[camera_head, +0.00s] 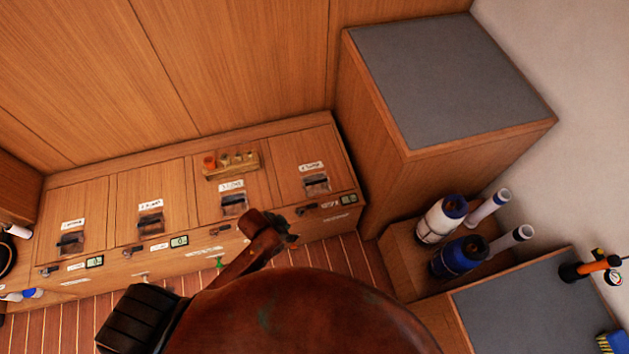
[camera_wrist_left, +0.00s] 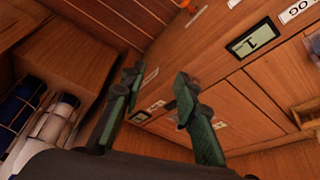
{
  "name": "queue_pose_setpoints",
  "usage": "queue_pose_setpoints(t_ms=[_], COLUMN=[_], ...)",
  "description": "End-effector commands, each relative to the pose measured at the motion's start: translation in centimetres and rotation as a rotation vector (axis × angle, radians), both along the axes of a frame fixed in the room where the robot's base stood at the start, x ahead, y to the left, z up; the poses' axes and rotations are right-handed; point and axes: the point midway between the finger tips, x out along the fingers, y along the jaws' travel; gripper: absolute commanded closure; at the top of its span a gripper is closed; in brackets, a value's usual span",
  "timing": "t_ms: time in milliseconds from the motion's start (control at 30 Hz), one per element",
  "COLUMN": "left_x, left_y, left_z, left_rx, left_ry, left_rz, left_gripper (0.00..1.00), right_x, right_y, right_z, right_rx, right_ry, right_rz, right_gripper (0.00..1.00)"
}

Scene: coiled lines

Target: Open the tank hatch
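A low wooden bench holds a row of several square hatches, each with a small white label and a dark recessed latch. They include the far left hatch (camera_head: 72,218), a second hatch (camera_head: 150,200), a third hatch (camera_head: 250,197) and the right-hand hatch (camera_head: 310,165). The labels are too small to read, so I cannot tell which is the tank hatch. My left gripper (camera_head: 284,237) is in front of the bench, below the right-hand hatches and apart from their latches. In the left wrist view its two dark green fingers (camera_wrist_left: 157,100) stand apart with nothing between them. My right gripper is not in view.
A wooden holder with small pegs (camera_head: 232,165) lies on the third hatch. A small display (camera_wrist_left: 250,40) is on the bench front. A tall grey-topped cabinet (camera_head: 450,75) borders the bench.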

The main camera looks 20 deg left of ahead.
Motion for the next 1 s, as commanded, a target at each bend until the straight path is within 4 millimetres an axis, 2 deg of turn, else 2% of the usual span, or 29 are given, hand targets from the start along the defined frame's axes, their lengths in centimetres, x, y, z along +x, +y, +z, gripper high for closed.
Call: queue_pose_setpoints(t_ms=[33,100,200,267,400,500,667,800,1000], left_x=[2.2,5.2,10.2,13.0,18.9,21.7,23.9,24.6,25.5], left_y=[-1.0,-2.3,-3.3,-3.2,-1.8,-0.6,0.4,0.1,-0.5], left_z=[-0.4,-1.2,-2.1,-2.4,-2.2,-1.7,-1.4,-2.7,-5.3], left_rx=[0.005,0.009,0.032,0.053,0.102,0.129,0.148,0.149,0.148], left_ry=[-0.018,-0.039,-0.072,-0.09,-0.127,-0.147,-0.162,-0.162,-0.162], left_rz=[-0.056,-0.136,-0.248,-0.299,-0.369,-0.392,-0.403,-0.405,-0.404], left_gripper=[0.71,0.71,0.71,0.71,0.71,0.71,0.71,0.71,0.71], right_x=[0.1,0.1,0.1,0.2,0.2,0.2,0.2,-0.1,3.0], right_y=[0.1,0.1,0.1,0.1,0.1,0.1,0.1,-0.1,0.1], right_z=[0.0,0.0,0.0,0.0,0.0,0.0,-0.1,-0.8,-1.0], right_rx=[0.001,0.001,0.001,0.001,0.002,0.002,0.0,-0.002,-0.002], right_ry=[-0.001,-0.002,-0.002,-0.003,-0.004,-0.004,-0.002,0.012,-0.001], right_rz=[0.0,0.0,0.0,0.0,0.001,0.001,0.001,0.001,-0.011], right_gripper=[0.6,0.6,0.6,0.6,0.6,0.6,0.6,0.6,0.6])
